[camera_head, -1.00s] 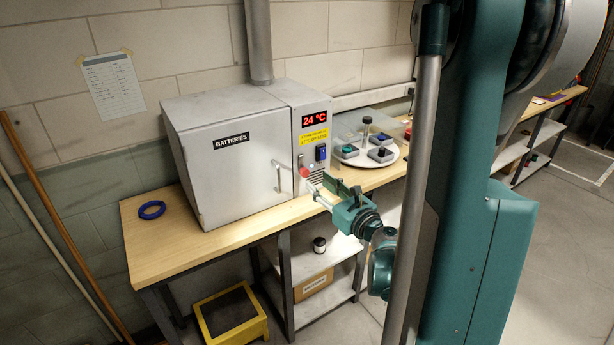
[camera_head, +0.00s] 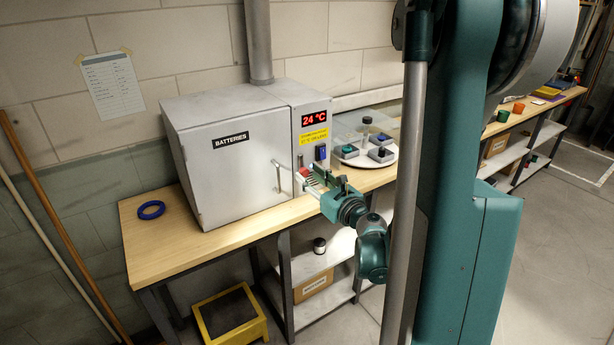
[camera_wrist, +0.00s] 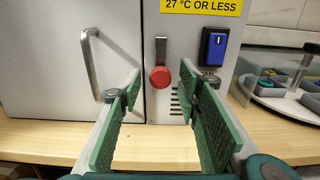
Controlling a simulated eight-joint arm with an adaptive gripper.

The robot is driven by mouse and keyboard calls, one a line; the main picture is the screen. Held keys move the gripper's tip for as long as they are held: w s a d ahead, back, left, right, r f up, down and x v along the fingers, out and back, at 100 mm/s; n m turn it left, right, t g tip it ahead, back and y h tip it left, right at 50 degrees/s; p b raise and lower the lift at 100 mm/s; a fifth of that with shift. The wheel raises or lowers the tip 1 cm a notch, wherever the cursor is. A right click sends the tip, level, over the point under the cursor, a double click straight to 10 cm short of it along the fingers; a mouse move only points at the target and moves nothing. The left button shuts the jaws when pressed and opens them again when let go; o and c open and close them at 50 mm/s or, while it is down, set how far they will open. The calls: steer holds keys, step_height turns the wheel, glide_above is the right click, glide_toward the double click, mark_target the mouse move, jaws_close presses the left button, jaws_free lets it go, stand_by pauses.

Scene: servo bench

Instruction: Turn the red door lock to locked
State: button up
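The red door lock (camera_wrist: 160,77) is a round red knob with a grey bar (camera_wrist: 161,50) pointing straight up from it, on the front of the grey battery oven (camera_wrist: 150,105), just right of the door edge. In the head view the lock (camera_head: 305,172) is partly hidden by my gripper. My gripper (camera_wrist: 158,84) is open and empty, its green finger pads to the left and right of the knob in the wrist view. Its fingertips (camera_head: 311,176) are close to the oven front in the head view. I see no contact with the knob.
The door handle (camera_wrist: 90,65) stands out left of the lock. A blue switch (camera_wrist: 214,46) is close on the right, above dark vent slots. A round tray (camera_head: 364,153) with small bins stands right of the oven. A blue ring (camera_head: 151,210) lies on the bench.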

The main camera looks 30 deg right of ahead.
steer(key=shift+w, duration=1)
steer(key=shift+c, duration=0.2)
steer(key=c, duration=0.8)
